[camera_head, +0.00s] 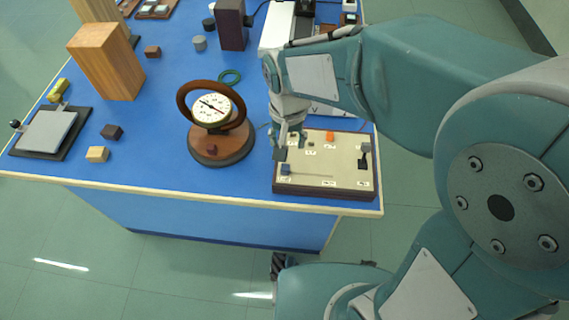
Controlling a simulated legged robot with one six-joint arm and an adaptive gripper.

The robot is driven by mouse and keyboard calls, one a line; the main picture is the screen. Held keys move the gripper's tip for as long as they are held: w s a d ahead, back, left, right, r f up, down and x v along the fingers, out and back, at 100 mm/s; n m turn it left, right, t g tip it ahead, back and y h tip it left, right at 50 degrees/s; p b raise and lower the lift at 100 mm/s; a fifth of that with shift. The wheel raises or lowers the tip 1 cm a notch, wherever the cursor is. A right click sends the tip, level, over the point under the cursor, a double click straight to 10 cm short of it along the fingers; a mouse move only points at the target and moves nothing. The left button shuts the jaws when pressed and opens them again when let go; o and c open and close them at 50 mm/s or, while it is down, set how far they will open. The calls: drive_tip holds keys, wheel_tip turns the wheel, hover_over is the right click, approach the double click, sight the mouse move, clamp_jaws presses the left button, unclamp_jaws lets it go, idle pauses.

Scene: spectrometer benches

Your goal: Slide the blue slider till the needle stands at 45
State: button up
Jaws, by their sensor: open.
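The blue slider (286,169) sits at the left end of a slot in the front part of a cream control panel (325,167) with a brown base. My gripper (290,146) points down over the panel's left side, just behind and above the slider. It is open, and I see nothing between its fingers. Whether a finger touches the slider I cannot tell. The round white dial (212,107) stands in a brown ring on a round wooden base (222,143), left of the panel. Its needle slants across the face; the numbers are too small to read.
The panel also bears an orange piece (330,136) and a black lever (364,158). A green ring (230,76) lies behind the dial. A wooden block (107,60) and a grey plate (48,131) stand at left. The blue table top is clear in front of the dial.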

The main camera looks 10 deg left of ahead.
sight(285, 167)
drive_tip(key=f, duration=1.1)
drive_tip(key=shift+a+f, duration=0.2)
drive_tip(key=shift+a, duration=0.1)
clamp_jaws()
